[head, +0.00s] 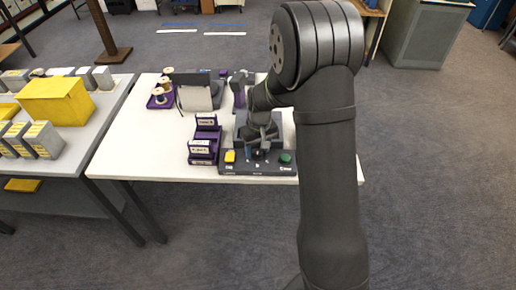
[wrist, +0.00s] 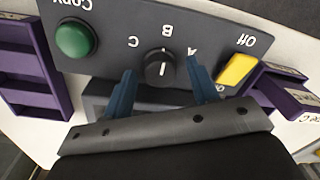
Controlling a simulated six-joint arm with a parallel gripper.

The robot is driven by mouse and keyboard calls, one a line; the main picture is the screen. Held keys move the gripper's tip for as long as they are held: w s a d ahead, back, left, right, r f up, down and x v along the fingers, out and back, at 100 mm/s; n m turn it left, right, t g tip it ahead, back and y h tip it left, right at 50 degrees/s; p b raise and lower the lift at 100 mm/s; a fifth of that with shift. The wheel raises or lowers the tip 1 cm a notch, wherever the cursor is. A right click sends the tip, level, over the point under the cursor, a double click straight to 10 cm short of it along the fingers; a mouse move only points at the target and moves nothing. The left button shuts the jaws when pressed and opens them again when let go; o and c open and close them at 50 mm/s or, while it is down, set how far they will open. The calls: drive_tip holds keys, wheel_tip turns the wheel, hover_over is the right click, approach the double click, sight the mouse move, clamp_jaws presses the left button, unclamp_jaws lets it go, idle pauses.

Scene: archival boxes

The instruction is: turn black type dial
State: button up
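The black type dial (wrist: 159,68) sits on a dark grey control panel (wrist: 222,38) in the wrist view, with the letters C, B and A around it. A short white line on the dial runs roughly up and down in the picture. My gripper (wrist: 161,74) is open, with its two blue fingers apart, one on each side of the dial. Nothing is between the fingers except the dial, and I cannot tell whether they touch it. In the head view my gripper (head: 259,150) is over the panel (head: 258,171) at the table's front edge, and the dial is not clear there.
A green Copy button (wrist: 76,38) and a yellow Off switch (wrist: 237,69) flank the dial. Purple trays (head: 203,148) stand left of the panel, more purple parts near the wrist view's edges. Spools (head: 160,93) stand behind. A yellow box (head: 57,100) sits on the left table.

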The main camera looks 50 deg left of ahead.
sight(260, 150)
wheel_tip(260, 150, up, 18)
drive_tip(key=shift+w+f, duration=0.25)
drive_tip(key=shift+w, duration=0.1)
drive_tip(key=shift+d, duration=0.1)
idle(0.5)
drive_tip(key=f, duration=1.7)
drive_tip(key=shift+s+f, duration=0.25)
drive_tip(key=shift+s, duration=0.1)
